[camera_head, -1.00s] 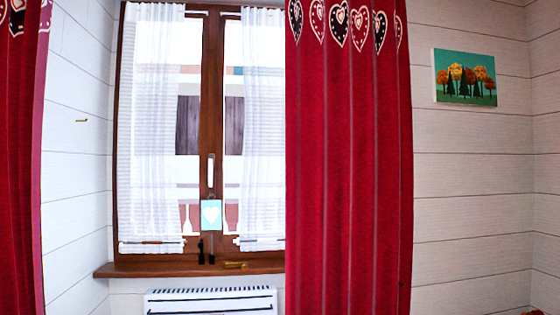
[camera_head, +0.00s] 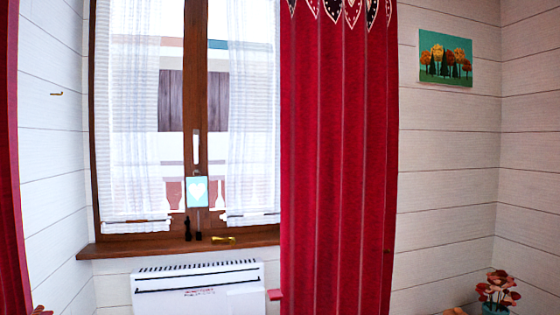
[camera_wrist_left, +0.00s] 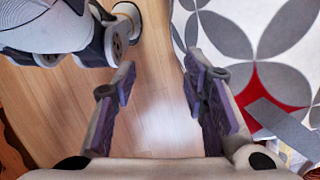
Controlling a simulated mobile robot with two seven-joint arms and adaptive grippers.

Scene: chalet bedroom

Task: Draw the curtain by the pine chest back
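A red curtain (camera_head: 338,170) with a band of hearts near its top hangs over the right part of the window. Its lower end is out of frame. A second red curtain (camera_head: 10,170) hangs at the left edge of the head view. I cannot make out a pine chest; only a sliver of something brown (camera_head: 455,311) shows at the bottom right. My left gripper (camera_wrist_left: 160,88) is open and empty in the left wrist view, above a wooden floor. Neither gripper shows in the head view.
A window sill (camera_head: 180,243) holds small dark items, above a white heater (camera_head: 195,285). A grey, white and red patterned cloth (camera_wrist_left: 270,60) lies beside my left gripper.

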